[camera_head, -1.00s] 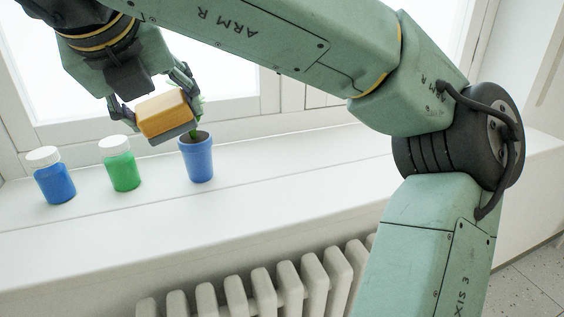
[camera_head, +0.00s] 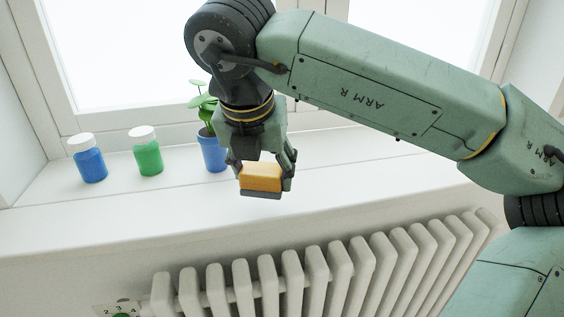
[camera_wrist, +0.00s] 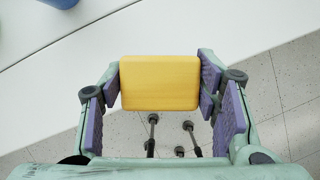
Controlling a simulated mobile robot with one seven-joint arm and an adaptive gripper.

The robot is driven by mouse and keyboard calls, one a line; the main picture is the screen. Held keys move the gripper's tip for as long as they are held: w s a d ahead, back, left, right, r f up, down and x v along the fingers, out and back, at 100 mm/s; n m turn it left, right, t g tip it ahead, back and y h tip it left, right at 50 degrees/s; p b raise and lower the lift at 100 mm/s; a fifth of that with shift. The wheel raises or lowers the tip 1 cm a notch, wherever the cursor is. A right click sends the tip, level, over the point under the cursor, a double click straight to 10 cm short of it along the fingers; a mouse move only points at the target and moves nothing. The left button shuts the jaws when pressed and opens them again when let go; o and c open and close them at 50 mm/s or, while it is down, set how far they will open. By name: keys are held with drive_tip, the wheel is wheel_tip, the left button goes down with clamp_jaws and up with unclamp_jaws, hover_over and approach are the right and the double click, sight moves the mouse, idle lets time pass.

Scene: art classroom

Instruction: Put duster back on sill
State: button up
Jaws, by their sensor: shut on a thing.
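The duster (camera_head: 261,177) has a yellow-orange wooden back and a grey pad underneath. My gripper (camera_head: 262,172) is shut on it, one finger at each end. In the wrist view the yellow top of the duster (camera_wrist: 160,83) lies between the purple finger pads. There the white sill (camera_wrist: 180,30) fills the upper part and speckled floor shows below the duster. In the head view the duster appears in front of the white sill (camera_head: 350,165), pad side down and nearly level. Whether it is over the sill or just off its front edge is hard to tell.
On the sill stand a blue jar (camera_head: 88,163), a green jar (camera_head: 147,156) and a blue pot (camera_head: 212,152) with a leafy plant (camera_head: 203,101), partly behind my gripper. The sill to the right is clear. A radiator (camera_head: 300,275) stands below.

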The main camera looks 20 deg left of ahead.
drive_tip(key=w, duration=0.2)
drive_tip(key=w+p, duration=0.1)
drive_tip(key=w, duration=0.4)
drive_tip(key=shift+d+f+p, duration=0.3)
drive_tip(key=shift+f+p, duration=0.05)
drive_tip(key=shift+p, duration=0.05)
wheel_tip(320, 180, down, 3)
drive_tip(key=shift+r+p, duration=0.15)
drive_tip(key=shift+p, duration=0.5)
drive_tip(key=shift+f, duration=0.35)
drive_tip(key=shift+f, duration=0.1)
drive_tip(key=shift+f+b, duration=0.1)
drive_tip(key=shift+b, duration=0.2)
drive_tip(key=o, duration=1)
drive_tip(key=b+v, duration=0.1)
drive_tip(key=v, duration=1.1)
drive_tip(key=shift+r, duration=0.2)
